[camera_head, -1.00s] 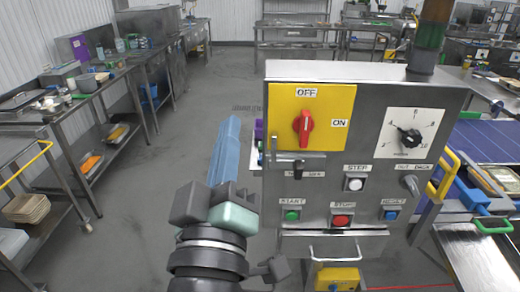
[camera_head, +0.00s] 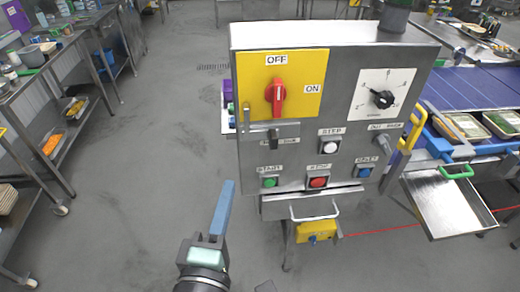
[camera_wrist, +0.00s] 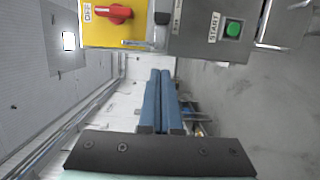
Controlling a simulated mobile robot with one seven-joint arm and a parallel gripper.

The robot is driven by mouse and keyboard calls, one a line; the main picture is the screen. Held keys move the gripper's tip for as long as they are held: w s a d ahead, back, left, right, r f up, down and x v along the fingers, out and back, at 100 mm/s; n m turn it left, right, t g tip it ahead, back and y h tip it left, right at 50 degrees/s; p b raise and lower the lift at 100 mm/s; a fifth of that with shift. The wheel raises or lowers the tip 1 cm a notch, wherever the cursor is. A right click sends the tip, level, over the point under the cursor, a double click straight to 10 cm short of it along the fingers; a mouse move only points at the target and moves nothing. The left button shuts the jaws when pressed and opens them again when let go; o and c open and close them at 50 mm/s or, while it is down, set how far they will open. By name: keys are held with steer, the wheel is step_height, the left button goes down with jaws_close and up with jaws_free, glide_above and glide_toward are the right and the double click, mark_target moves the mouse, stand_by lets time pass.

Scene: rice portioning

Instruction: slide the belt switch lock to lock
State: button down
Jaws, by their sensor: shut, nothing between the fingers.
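The belt switch lock is a grey slide bar with a dark knob (camera_head: 273,138), mounted just under the yellow switch plate (camera_head: 305,100) on a grey control box. Its label is partly covered and too small to read. Above it, the red rotary switch (camera_head: 276,97) stands upright, toward OFF. In the wrist view, the lock knob (camera_wrist: 161,18) and red switch (camera_wrist: 113,13) show at the top, turned sideways. My gripper (camera_head: 229,184) has blue fingers, shut and empty, in front of the box and lower left of the lock. In the wrist view, its fingertips (camera_wrist: 160,72) are apart from the panel.
The panel also bears a black dial (camera_head: 382,99), a white STEP button (camera_head: 330,147), a green START button (camera_head: 269,182) and a red STOP button (camera_head: 318,182). A metal tray (camera_head: 450,205) juts out at right. Open floor (camera_head: 150,170) lies left of the box.

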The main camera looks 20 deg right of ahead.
mark_target(264, 136)
steer(key=p+x, duration=0.1)
steer(key=x, duration=0.3)
steer(key=p+x, duration=0.2)
steer(key=x, duration=0.3)
steer(key=shift+w+d+r, duration=0.1)
steer(key=shift+r, duration=0.15)
steer(key=d+p, duration=0.2)
steer(key=d, duration=0.1)
steer(key=shift+s+d+f+p, duration=0.15)
steer(key=shift+s+d+p, duration=0.2)
steer(key=shift+d+p, duration=0.1)
steer(key=shift+d+f, duration=0.1)
